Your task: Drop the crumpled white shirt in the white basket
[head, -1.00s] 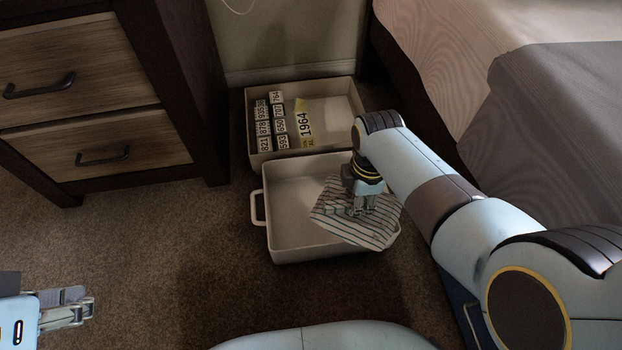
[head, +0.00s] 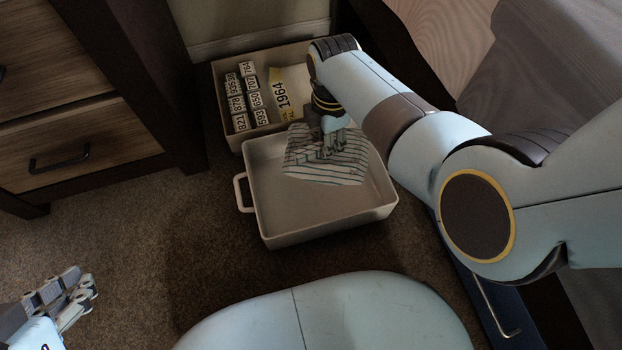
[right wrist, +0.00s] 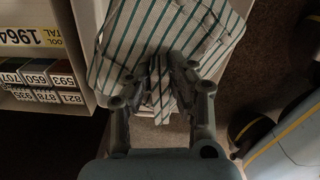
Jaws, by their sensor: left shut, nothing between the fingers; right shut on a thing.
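The crumpled shirt (head: 312,170) is white with thin dark green stripes. My right gripper (head: 330,148) is shut on it and holds it over the back part of the white basket (head: 290,213). In the right wrist view a fold of the shirt (right wrist: 135,45) is pinched between the fingers of the right gripper (right wrist: 161,75). I cannot tell whether the shirt touches the basket. The basket is a shallow pale box with a side handle, and its visible floor is empty. My left gripper (head: 82,290) is shut and empty, low at the left.
A beige bin (head: 286,52) with several number plates (head: 247,95) stands right behind the basket. A dark dresser (head: 90,110) is at the left and a bed (head: 450,40) at the right. Brown carpet (head: 150,240) is clear left of the basket.

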